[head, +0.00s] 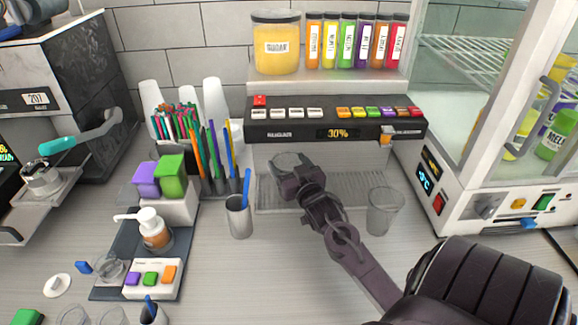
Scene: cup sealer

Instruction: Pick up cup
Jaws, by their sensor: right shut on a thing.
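My right gripper (288,182) reaches in from the lower right over the drip tray. It is shut on a clear cup (287,161), whose rim shows just beyond the fingers. The gripper hides most of this cup, so I cannot tell whether it touches the tray. Another clear cup (384,212) stands upright to the right of my forearm, by the tray's right end. My left gripper is not in view.
The dispenser panel (330,134) reads 30% above the drip tray (350,190). A metal cup with a blue straw (239,218) stands left of the tray. Straws and a pump bottle (154,230) are further left. A glass-fronted machine (470,190) stands right. The front middle counter is clear.

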